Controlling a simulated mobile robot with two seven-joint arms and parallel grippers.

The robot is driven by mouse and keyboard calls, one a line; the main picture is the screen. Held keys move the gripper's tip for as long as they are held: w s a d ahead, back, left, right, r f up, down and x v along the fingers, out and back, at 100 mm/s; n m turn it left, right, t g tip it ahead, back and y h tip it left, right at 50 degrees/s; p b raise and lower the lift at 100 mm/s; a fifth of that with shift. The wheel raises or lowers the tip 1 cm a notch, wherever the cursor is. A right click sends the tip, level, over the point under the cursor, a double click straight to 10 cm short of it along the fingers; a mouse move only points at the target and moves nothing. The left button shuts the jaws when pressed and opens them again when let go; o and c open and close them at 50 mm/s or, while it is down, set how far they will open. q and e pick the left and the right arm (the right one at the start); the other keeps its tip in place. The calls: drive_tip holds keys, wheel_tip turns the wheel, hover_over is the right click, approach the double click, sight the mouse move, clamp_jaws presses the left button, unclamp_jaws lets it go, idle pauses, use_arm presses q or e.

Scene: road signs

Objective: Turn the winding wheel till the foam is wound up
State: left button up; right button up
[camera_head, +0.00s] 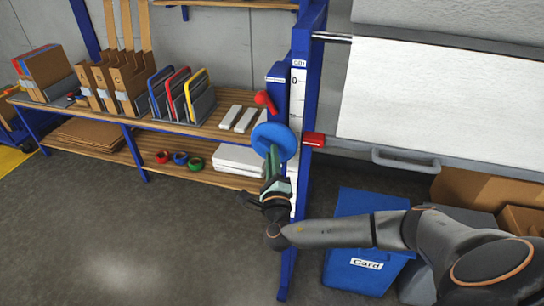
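The winding wheel (270,134) is a blue disc on the side of a blue upright post. A red handle-like part (265,101) shows just above it, at the upper left. The foam (440,100) is a white sheet hanging flat at the right, below a grey-white roll (450,14). My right gripper (273,158) is at the lower front of the wheel, pointing up at it and covering part of its lower edge. Whether it touches the wheel, and whether its fingers are open or shut, I cannot tell. My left gripper is not in view.
A wooden shelf unit (60,104) at the left holds cardboard, coloured folders (180,92) and small rings. A blue bin (350,265) stands below. The floor at front left is clear.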

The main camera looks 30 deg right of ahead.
clamp_jaws()
